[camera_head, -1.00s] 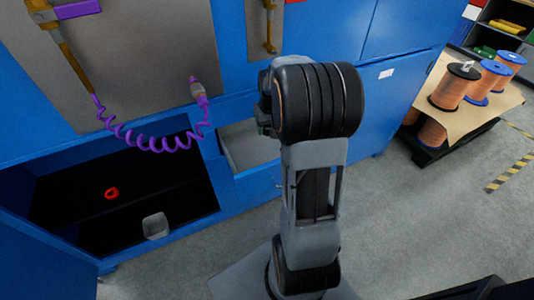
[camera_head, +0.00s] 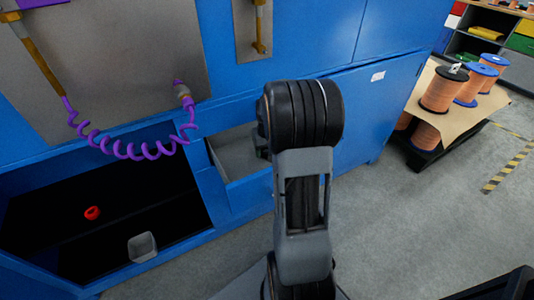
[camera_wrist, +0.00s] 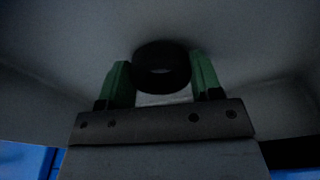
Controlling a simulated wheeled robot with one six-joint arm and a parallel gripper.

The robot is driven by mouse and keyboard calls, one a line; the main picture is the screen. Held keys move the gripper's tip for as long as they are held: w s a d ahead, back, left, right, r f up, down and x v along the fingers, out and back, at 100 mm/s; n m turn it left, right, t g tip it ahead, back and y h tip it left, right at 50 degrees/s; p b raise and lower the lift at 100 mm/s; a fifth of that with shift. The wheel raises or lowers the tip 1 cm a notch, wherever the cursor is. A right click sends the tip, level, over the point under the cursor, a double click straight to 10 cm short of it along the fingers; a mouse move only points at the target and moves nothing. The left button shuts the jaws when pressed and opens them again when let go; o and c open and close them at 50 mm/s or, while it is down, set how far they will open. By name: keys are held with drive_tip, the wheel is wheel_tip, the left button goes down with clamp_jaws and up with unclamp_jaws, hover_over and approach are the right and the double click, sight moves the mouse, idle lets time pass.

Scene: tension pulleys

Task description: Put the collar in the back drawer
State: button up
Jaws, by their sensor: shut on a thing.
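In the wrist view my gripper (camera_wrist: 161,69) has its two green fingers on either side of a dark ring-shaped collar (camera_wrist: 162,50) and is shut on it. Grey surfaces surround the collar there, looking like the inside of a drawer. Whether the collar touches the bottom cannot be told. In the head view an open grey drawer (camera_head: 235,153) sticks out of the blue cabinet, just left of my arm. My arm hides the gripper and collar in that view.
Copper spools (camera_head: 443,90) stand at the right. Grey floor is free between them and the cabinet.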

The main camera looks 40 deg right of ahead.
drive_tip(key=shift+f, duration=0.5)
drive_tip(key=shift+f, duration=0.1)
drive_tip(key=o, duration=1)
